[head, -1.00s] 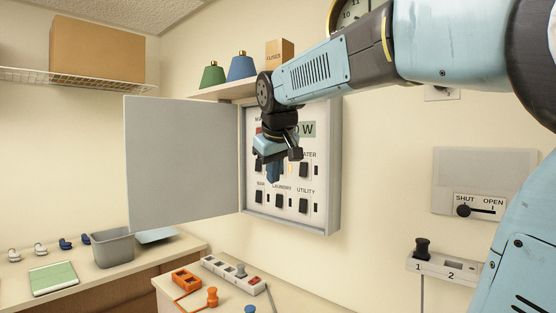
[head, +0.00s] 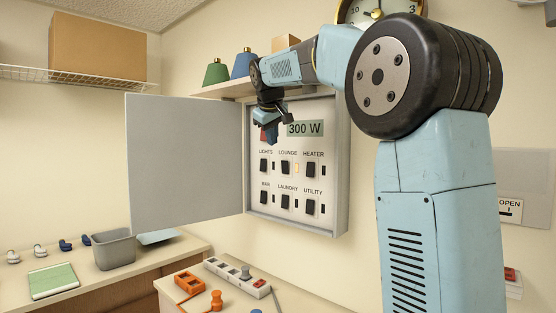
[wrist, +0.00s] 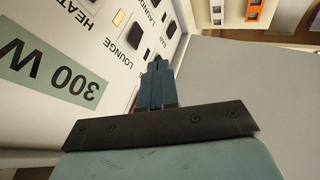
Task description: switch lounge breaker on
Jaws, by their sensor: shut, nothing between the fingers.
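The lounge breaker (head: 286,168) is a black rocker in the top row of the open panel, between the lights breaker (head: 264,165) and the heater breaker (head: 310,170). The small lamp (head: 297,169) beside the lounge breaker glows pale orange; the other lamps look dark. The display (head: 305,129) reads 300 W. My gripper (head: 271,138) is shut and empty, above the lights and lounge labels, left of the display. In the wrist view its fingers (wrist: 158,68) are together and the lounge breaker (wrist: 133,32) shows beyond them, apart. The main switch is mostly hidden behind my gripper.
The grey panel door (head: 186,160) stands open to the left. A shelf (head: 225,88) with green and blue shades is above the panel. Below, a counter holds a white power strip (head: 236,276) and an orange block (head: 190,282). A grey bin (head: 114,248) stands at left.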

